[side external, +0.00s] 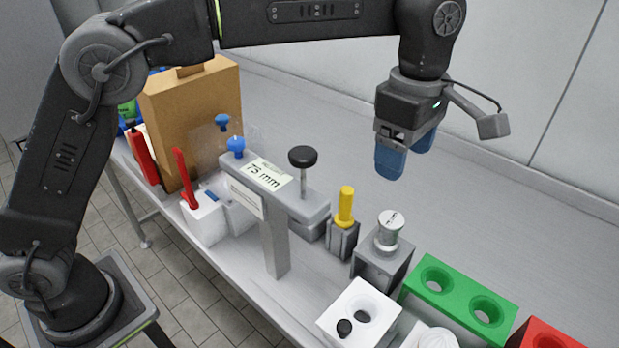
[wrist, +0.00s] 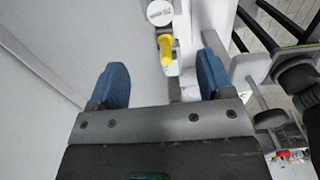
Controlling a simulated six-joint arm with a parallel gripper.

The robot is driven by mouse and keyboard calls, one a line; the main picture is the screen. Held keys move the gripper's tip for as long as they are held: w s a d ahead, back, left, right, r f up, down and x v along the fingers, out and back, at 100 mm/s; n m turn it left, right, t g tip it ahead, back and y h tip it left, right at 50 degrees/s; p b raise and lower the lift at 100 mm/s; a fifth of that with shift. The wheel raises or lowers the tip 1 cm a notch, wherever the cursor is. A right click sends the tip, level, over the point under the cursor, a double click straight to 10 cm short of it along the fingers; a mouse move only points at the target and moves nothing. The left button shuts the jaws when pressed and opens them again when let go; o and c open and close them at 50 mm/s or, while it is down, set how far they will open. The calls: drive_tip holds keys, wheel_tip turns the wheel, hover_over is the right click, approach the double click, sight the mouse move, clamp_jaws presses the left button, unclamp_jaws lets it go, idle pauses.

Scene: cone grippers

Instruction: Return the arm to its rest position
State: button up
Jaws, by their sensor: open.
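My gripper (side external: 404,158) hangs in the air above the back part of the grey table (side external: 430,215), fingers pointing down. Its two blue fingers are apart with nothing between them. In the wrist view my gripper (wrist: 161,85) also shows open and empty. Beyond its fingertips are a yellow peg (wrist: 165,50) and a round silver knob (wrist: 160,13). My arm reaches across the top of the side view.
Below stand a "75 mm" stand (side external: 268,180) with a black knob (side external: 302,156), the yellow peg (side external: 346,205) in a grey holder, and the silver-topped block (side external: 383,262). Green (side external: 460,302), white (side external: 345,318) and red (side external: 545,335) blocks stand at front right. A cardboard box (side external: 195,115) is at left.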

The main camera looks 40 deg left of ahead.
drive_tip(key=s+a+r+m+t, duration=0.15)
drive_tip(key=s+a+m, duration=0.25)
drive_tip(key=a, duration=0.4)
drive_tip(key=s+a+r+m+t, duration=0.1)
drive_tip(key=s+a+r+m, duration=0.3)
drive_tip(key=a, duration=0.4)
drive_tip(key=s+a+f+m+t, duration=0.1)
drive_tip(key=s+a+f+m, duration=0.3)
drive_tip(key=s, duration=0.3)
drive_tip(key=s+a+f+m+t, duration=0.2)
drive_tip(key=s+a+f+m, duration=0.3)
drive_tip(key=s, duration=0.2)
drive_tip(key=shift+a+m, duration=0.3)
drive_tip(key=shift+m, duration=0.1)
